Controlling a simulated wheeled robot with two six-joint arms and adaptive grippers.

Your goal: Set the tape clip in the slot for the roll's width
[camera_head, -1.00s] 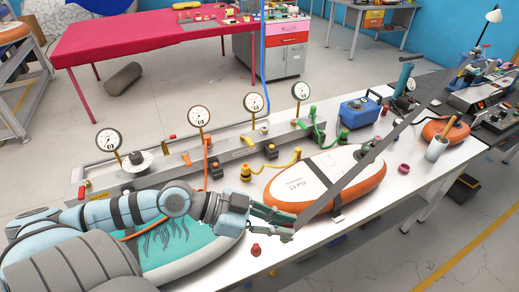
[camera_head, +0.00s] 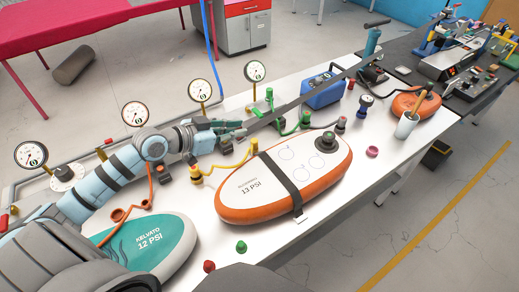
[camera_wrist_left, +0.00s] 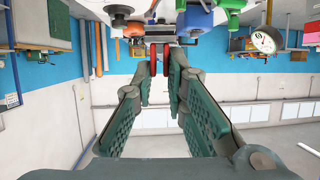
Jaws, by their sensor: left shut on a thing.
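My left gripper (camera_head: 236,131) is shut above the back part of the white bench. A long, dark grey bar (camera_head: 312,97) runs from its fingertips toward the upper right, past the blue box. In the left wrist view the green fingers (camera_wrist_left: 160,75) close around a small red piece (camera_wrist_left: 160,60); I cannot tell whether it belongs to the bar. I cannot make out a tape clip, a slot or a roll for certain. A white and orange board (camera_head: 250,190) marked 13 PSI lies on the bench with a black strap (camera_head: 285,180) across it. My right gripper is out of view.
A teal board (camera_head: 165,235) marked 12 PSI lies at lower left. Gauges (camera_head: 199,91) and a yellow hose fitting (camera_head: 197,174) stand near the gripper. A blue box (camera_head: 322,93) and a white cup (camera_head: 406,125) stand farther right. The bench's front right is mostly clear.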

